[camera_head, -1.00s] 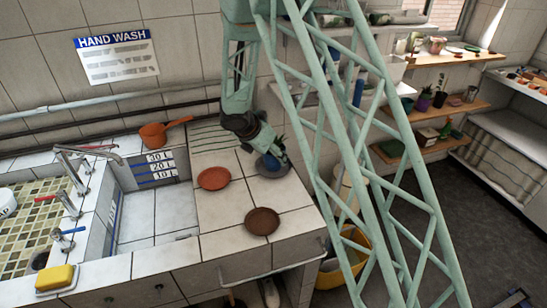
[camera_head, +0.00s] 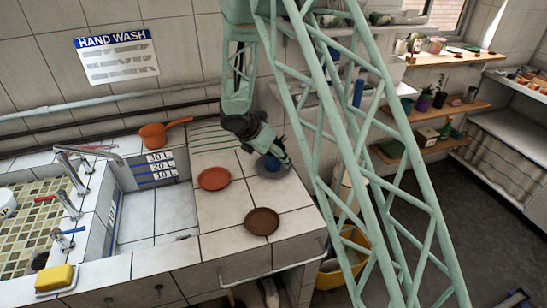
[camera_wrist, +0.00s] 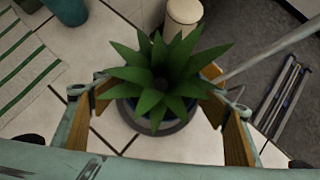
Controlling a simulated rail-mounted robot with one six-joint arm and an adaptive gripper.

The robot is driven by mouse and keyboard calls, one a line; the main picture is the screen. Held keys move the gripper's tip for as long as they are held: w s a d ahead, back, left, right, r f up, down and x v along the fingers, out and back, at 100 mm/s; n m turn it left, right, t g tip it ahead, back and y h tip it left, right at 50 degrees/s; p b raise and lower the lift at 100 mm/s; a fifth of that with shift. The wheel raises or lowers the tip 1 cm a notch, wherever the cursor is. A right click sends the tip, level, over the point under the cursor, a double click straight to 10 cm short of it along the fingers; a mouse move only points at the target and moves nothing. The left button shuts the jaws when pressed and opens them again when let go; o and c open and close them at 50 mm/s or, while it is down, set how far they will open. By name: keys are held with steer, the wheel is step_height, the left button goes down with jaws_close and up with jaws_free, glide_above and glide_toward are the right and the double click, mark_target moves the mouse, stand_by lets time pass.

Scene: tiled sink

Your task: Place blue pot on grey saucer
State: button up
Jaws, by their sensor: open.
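The blue pot (camera_wrist: 196,112) holds a spiky green plant (camera_wrist: 165,82) whose leaves hide most of the pot in the wrist view. The pot appears upright over the grey saucer (camera_wrist: 150,124), whose rim shows around it; contact underneath is hidden. My gripper (camera_wrist: 158,80) is open, with one wood-coloured finger on each side of the plant. Gaps show between the fingers and the pot. In the head view, my gripper (camera_head: 274,152) is low over the grey saucer (camera_head: 279,174) on the tiled counter and hides much of the pot.
An orange-red saucer (camera_head: 214,178) and a brown saucer (camera_head: 262,221) lie on the counter (camera_head: 225,207). An orange pan (camera_head: 153,135) stands at the back by the sink. The counter's right edge is close to the grey saucer. A yellow bucket (camera_head: 340,275) stands below.

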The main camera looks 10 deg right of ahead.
steer(key=p+v, duration=0.2)
steer(key=v, duration=1)
steer(key=shift+r, duration=0.1)
stand_by(0.7)
steer(key=s+d+r+m, duration=0.3)
steer(key=s+r+m, duration=0.1)
steer(key=s+r, duration=0.4)
steer(key=s+d+r+m+g+y, duration=0.1)
steer(key=s+d+r+m, duration=0.2)
steer(key=s+r+m, duration=0.35)
steer(key=s+d+r+m, duration=0.3)
steer(key=s+d+r, duration=0.1)
steer(key=s+r, duration=0.5)
steer(key=s+a+r+m+y, duration=0.2)
steer(key=s+m, duration=0.4)
steer(key=s, duration=0.8)
steer(key=s+a+r+m+y, duration=0.2)
steer(key=s+m, duration=0.4)
steer(key=s, duration=0.9)
steer(key=shift+s+a+r+t, duration=0.15)
steer(key=shift+a+r+t, duration=0.35)
steer(key=shift+r, duration=0.4)
